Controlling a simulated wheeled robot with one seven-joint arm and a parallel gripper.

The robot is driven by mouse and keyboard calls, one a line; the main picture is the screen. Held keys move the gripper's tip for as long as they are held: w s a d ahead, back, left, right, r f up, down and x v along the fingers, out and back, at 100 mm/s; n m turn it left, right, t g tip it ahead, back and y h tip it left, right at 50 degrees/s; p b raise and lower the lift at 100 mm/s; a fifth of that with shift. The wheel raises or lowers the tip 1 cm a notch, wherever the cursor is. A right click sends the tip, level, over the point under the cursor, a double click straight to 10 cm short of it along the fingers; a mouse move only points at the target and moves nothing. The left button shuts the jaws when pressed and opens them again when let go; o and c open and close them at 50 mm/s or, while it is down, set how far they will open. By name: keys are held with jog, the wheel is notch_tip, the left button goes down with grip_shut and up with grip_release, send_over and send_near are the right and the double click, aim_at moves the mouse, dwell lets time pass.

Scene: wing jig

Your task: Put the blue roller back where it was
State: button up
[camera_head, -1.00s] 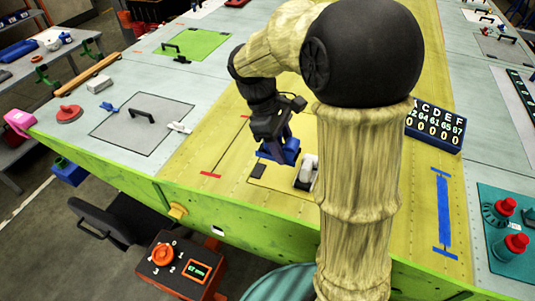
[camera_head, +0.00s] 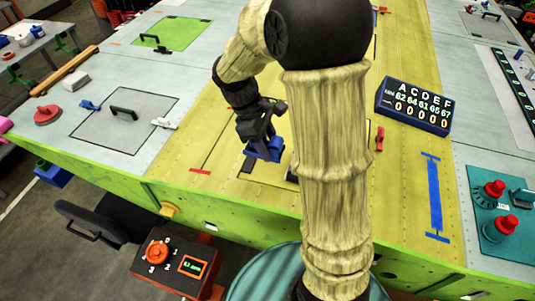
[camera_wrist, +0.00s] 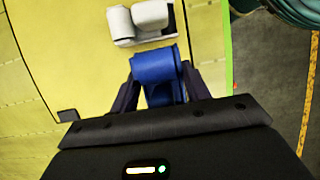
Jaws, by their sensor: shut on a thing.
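The blue roller (camera_wrist: 155,66) is between the fingers of my gripper (camera_wrist: 158,85) in the wrist view. My gripper is shut on it and holds it over the yellow wing surface. In the head view the blue roller (camera_head: 268,149) hangs below my gripper (camera_head: 262,140), near a thin-outlined patch on the yellow panel. A white roller (camera_wrist: 137,20) lies just beyond the blue one in the wrist view; in the head view my arm mostly hides it. How far the blue roller is above the surface is hard to tell.
A small dark square (camera_wrist: 68,115) lies on the yellow panel. A dark counter board (camera_head: 415,105) stands at right, with a red handle (camera_head: 380,139) nearby. A blue strip (camera_head: 434,195) and a teal mat with red-topped tools (camera_head: 490,245) lie further right. The green edge (camera_head: 110,175) runs along the front.

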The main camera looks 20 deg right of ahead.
jog(key=shift+f, duration=0.55)
jog(key=shift+f+p, duration=0.35)
jog(key=shift+f, duration=1.5)
jog(key=shift+f, duration=0.45)
jog(key=o, duration=0.9)
jog(key=shift+o, duration=0.2)
jog(key=shift+r, duration=0.5)
jog(key=b+v, duration=0.1)
jog(key=v, duration=1.1)
jog(key=shift+b, duration=0.3)
